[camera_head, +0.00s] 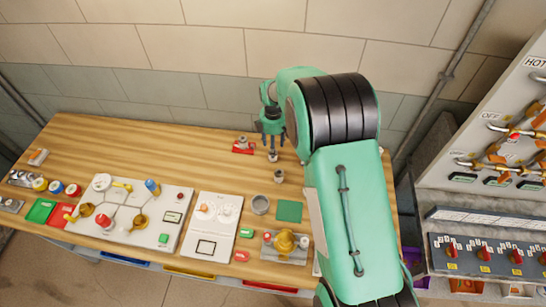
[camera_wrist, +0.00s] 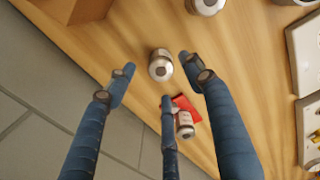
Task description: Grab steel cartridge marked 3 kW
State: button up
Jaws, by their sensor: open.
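Several small steel cylinders stand on the wooden table; no 3 kW marking is readable on any, so I cannot tell which is the named cartridge. One steel cylinder (camera_wrist: 160,66) stands upright between my gripper's (camera_wrist: 157,78) three spread fingertips in the wrist view, with nothing gripped. In the head view my gripper (camera_head: 272,141) points down just above this cylinder (camera_head: 272,156). A second cylinder (camera_wrist: 185,122) is at a red pad (camera_wrist: 190,106), close to one finger. A third cylinder (camera_head: 279,176) stands nearer the front; a steel cylinder also shows at the wrist view's top edge (camera_wrist: 206,4).
A white panel with knobs (camera_head: 130,212) and a smaller white panel (camera_head: 211,228) lie on the table (camera_head: 120,150). A grey cup (camera_head: 260,205), a green square (camera_head: 289,211) and a brass valve (camera_head: 284,243) are at front. A control cabinet (camera_head: 480,200) stands right.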

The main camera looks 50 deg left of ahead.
jog(key=shift+f, duration=0.15)
jog(key=shift+s+d+f, duration=0.1)
jog(key=shift+f, duration=2.35)
grip_shut()
jog(key=shift+r, duration=0.15)
jog(key=shift+r, duration=4.9)
